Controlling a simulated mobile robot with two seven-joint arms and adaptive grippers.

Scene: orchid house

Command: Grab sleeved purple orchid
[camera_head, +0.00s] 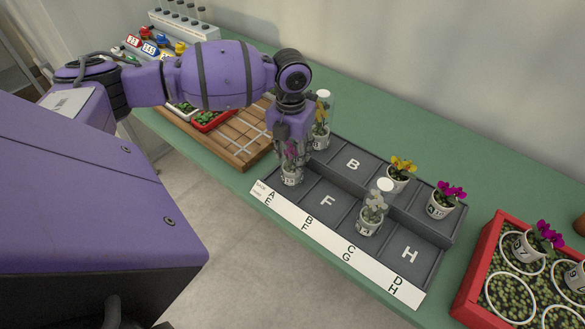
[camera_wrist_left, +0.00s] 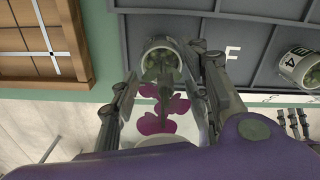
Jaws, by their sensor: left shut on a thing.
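The sleeved purple orchid stands in a small white pot (camera_head: 290,178) at cell E of the grey lettered tray (camera_head: 327,202), the front-left cell. My left gripper (camera_head: 290,148) comes down from above and is shut around the clear sleeve. In the left wrist view the gripper (camera_wrist_left: 165,85) has one finger on each side of the sleeve. The purple petals (camera_wrist_left: 160,124) show between the fingers, with the pot (camera_wrist_left: 162,52) beyond them. Whether the pot touches the tray floor I cannot tell. My right gripper is out of view.
A sleeved yellow orchid (camera_head: 321,138) stands close behind my left gripper. A pale sleeved orchid (camera_head: 370,212), a yellow one (camera_head: 399,172) and an unsleeved purple one (camera_head: 447,199) stand further right in the tray. A red crate (camera_head: 470,284) is at right. Cells F and H are empty.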

